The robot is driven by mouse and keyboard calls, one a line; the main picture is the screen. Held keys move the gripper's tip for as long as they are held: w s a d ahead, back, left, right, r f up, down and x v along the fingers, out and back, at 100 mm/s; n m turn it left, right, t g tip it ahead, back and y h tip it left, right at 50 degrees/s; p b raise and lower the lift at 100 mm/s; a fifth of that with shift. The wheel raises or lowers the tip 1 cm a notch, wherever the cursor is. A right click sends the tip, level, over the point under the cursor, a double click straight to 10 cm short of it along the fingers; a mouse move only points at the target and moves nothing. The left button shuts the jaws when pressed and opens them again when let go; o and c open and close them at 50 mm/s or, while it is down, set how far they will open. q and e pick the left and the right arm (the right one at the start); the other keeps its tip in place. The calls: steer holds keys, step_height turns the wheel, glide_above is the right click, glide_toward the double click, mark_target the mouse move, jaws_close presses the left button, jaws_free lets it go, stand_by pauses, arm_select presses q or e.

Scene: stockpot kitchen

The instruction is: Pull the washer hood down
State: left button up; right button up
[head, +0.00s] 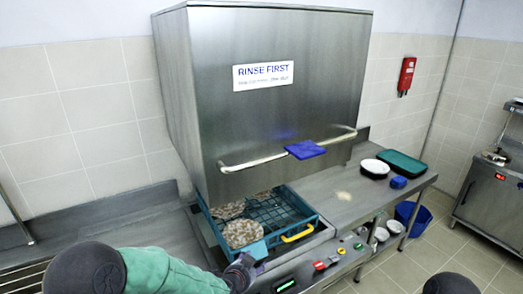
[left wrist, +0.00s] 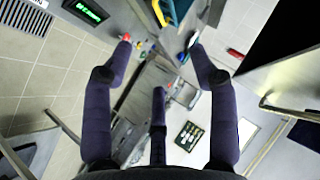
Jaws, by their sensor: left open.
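The washer hood (head: 270,110) is a large steel box with a "RINSE FIRST" sign, raised above a teal rack (head: 290,217) in the head view. Its handle (head: 240,164) is a bar across the lower front, with a blue cloth (head: 305,149) over it. In the left wrist view, the handle (left wrist: 287,111) and part of the hood lie at the right edge. My left gripper (head: 244,270) is open and empty, below the handle and apart from it, near the counter's front edge. It also shows in the left wrist view (left wrist: 158,55). My right gripper is not in view.
The rack holds patterned plates (head: 243,233) and has a yellow handle (head: 297,233). Red and green buttons (head: 335,258) sit on the front panel. The space before the handle looks clear.

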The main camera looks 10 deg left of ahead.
mark_target(262, 164)
arm_select(q)
steer(key=w+r+m+t+p, duration=0.25)
steer(key=r+p, duration=0.25)
steer(key=r, duration=1.1)
steer(key=w+r+m+t+p, duration=0.1)
steer(key=r+m+t+p, duration=0.3)
steer(key=r, duration=1.2)
steer(key=shift+n+g, duration=0.25)
steer(key=shift+g, duration=0.6)
steer(key=shift+a+f+p+x, duration=0.15)
steer(key=shift+p+x, duration=0.65)
steer(key=shift+x, duration=2)
steer(key=shift+a+f+p+x, duration=0.15)
steer(key=shift+p+x, duration=0.65)
steer(key=shift+x, duration=2.05)
steer(key=shift+r, duration=0.1)
jaws_close()
